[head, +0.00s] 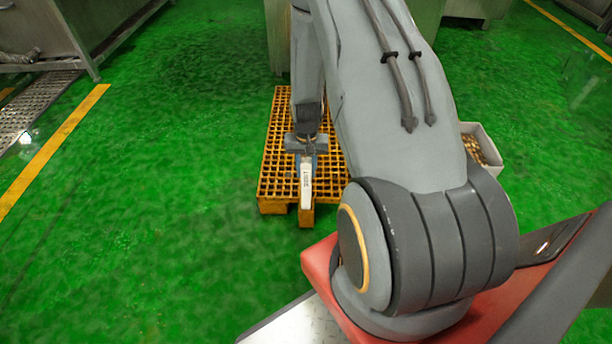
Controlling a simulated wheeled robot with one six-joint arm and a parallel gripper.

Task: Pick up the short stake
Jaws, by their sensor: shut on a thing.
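The short stake (306,186) is a pale, narrow piece with small dark lettering on its face. It shows in the head view over the near part of a yellow slatted pallet (270,190). My gripper (306,158) is shut on the stake at its far end, and the stake points from the jaws toward the near edge of the pallet. The jaws hide that far end. I cannot tell whether the stake touches the pallet or hangs just above it.
A pale box (490,165) with brown pieces in it stands right of the pallet, partly behind my arm. Metal machinery (85,35) stands at the upper left. The green floor (180,200) left of the pallet is clear.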

